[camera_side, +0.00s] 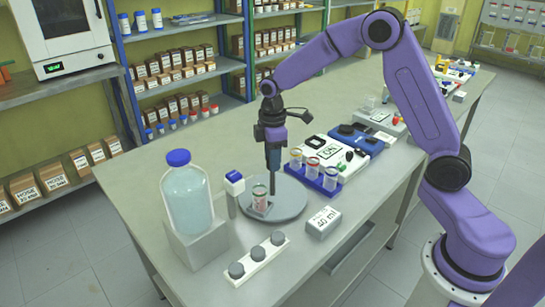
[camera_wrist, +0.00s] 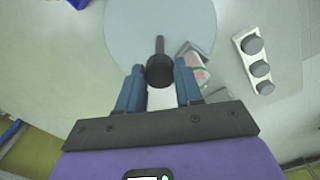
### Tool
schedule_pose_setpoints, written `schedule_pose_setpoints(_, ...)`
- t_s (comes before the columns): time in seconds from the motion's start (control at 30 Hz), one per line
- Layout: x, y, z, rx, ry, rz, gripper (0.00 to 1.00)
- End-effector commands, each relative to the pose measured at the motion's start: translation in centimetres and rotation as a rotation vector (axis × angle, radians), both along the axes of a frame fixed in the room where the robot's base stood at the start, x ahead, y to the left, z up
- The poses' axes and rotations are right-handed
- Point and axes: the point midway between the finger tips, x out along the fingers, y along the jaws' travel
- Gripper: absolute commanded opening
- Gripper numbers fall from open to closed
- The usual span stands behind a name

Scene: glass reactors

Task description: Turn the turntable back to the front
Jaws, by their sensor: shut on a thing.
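The turntable is a round grey disc (camera_side: 290,205) on the bench, and it also fills the top middle of the wrist view (camera_wrist: 130,30). A glass vessel (camera_side: 259,196) with a reddish mark stands on its left part in the side view. It shows partly behind my right finger in the wrist view (camera_wrist: 200,72). My gripper (camera_side: 273,170) points down over the disc, close to the vessel. In the wrist view my gripper (camera_wrist: 160,85) has its fingers on either side of a dark upright peg (camera_wrist: 159,70), shut on it. The peg's foot is hard to make out.
A large blue-capped bottle (camera_side: 188,195) stands on a block at left. A white strip with grey knobs (camera_side: 257,260) and a "40 ml" box (camera_side: 323,222) lie in front. A blue rack of vials (camera_side: 315,175) is close on the right, with a device (camera_side: 330,150) behind.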

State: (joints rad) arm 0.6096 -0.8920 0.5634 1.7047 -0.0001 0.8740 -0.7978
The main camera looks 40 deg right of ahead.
Motion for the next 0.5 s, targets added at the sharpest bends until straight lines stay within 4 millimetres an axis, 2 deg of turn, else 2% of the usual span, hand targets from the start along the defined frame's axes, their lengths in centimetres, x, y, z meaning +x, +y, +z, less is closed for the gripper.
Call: schedule_pose_setpoints(0.5, 0.01, 0.05, 0.13, 0.001, -0.001, 0.258, 0.00)
